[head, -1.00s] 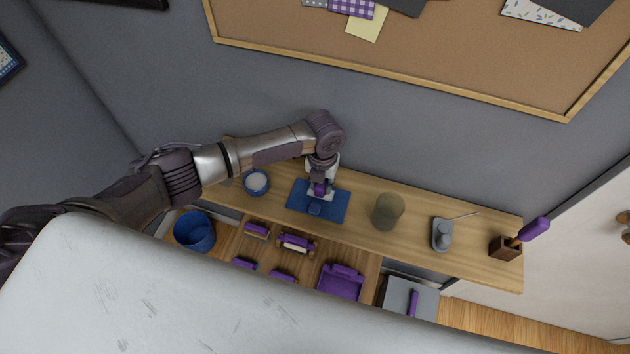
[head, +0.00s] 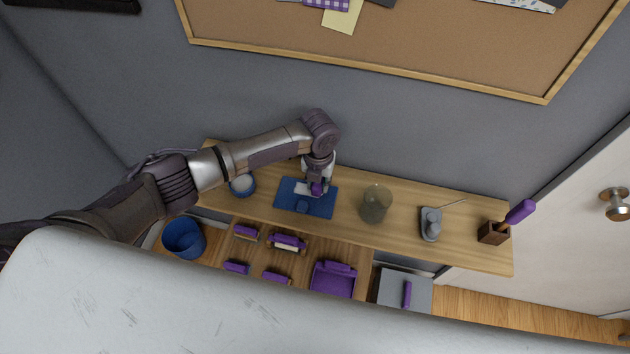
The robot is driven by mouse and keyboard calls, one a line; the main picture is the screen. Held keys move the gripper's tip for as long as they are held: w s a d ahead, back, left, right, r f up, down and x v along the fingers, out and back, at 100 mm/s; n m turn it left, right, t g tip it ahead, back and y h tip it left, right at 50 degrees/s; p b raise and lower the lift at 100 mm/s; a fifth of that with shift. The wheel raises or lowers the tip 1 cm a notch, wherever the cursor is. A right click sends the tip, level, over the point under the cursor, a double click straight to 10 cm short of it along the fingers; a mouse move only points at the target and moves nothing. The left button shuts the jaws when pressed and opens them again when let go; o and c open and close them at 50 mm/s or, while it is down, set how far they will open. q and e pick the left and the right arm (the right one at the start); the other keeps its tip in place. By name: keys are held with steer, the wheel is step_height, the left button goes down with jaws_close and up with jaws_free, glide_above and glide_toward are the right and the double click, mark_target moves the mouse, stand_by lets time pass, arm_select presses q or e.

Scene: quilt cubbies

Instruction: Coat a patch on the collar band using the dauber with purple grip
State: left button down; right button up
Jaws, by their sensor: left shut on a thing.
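A blue mat (head: 325,208) lies on the wooden shelf top below my arm. A small white piece (head: 302,188), seemingly the collar band, lies on the mat, partly covered by my gripper. A small blue block (head: 302,207) sits at the mat's near edge. My left gripper (head: 317,186) points down over the right part of the white piece. It is shut on a purple-gripped thing (head: 317,189), which looks like the dauber. Its tip is hidden, so I cannot tell whether it touches the band. My right gripper is out of view.
A bowl with white contents (head: 242,185) stands left of the mat. To the right are a translucent jar (head: 375,204), a grey stand (head: 431,225) and a wooden block (head: 493,233) holding a purple-handled tool (head: 520,212). Purple items fill cubbies below; a blue bin (head: 184,238) is left.

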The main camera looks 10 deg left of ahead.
arm_select(q)
steer(key=shift+a, duration=0.1)
steer(key=shift+a+p, duration=0.3)
steer(key=shift+a, duration=1.2)
steer(key=shift+a, duration=1.3)
steer(key=shift+d+r+p, duration=0.1)
steer(key=shift+p, duration=0.2)
step_height(320, 180, up, 5)
steer(key=p, duration=0.4)
steer(key=shift+r, duration=0.95)
